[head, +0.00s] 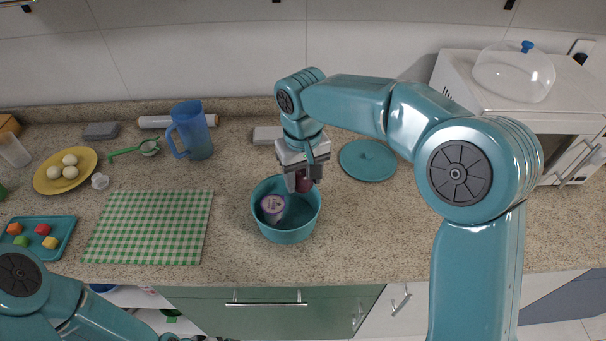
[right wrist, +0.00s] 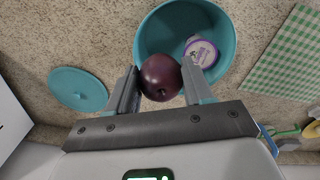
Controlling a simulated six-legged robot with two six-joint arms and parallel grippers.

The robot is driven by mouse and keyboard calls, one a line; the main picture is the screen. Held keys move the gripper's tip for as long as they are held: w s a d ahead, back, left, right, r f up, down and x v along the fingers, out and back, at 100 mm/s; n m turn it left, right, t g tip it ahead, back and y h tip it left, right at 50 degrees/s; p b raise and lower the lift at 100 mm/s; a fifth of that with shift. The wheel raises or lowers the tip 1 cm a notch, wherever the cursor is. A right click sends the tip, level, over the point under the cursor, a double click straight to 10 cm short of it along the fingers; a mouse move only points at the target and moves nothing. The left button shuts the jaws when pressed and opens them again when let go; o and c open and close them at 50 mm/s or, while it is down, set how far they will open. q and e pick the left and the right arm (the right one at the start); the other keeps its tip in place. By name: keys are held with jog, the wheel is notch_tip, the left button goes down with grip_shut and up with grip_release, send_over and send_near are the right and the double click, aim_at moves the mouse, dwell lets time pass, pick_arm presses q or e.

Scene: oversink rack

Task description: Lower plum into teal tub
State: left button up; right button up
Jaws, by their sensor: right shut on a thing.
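The plum (right wrist: 160,77) is dark purple and round, held between the fingers of my right gripper (right wrist: 160,85). In the head view the right gripper (head: 303,180) points down over the back right part of the teal tub, and a bit of the plum (head: 304,184) shows below it. The teal tub (head: 289,234) stands on the counter; its rim also shows in the right wrist view (right wrist: 225,30). A small cup with a purple and white lid (head: 273,207) is inside the tub on the left. My left gripper is not in view.
A teal lid (head: 367,160) lies right of the tub. A green checked mat (head: 150,228) lies to the left. Behind are a blue pitcher (head: 190,131) and a grey flat item (head: 267,135). A white microwave (head: 470,75) stands at the right. Counter is bare in front of the lid.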

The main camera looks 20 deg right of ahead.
notch_tip(320, 180, down, 6)
jog(key=b, duration=0.4)
jog(key=shift+f, duration=0.15)
jog(key=shift+s+f+b, duration=0.35)
jog(key=shift+f+b, duration=0.15)
jog(key=shift+f, duration=0.15)
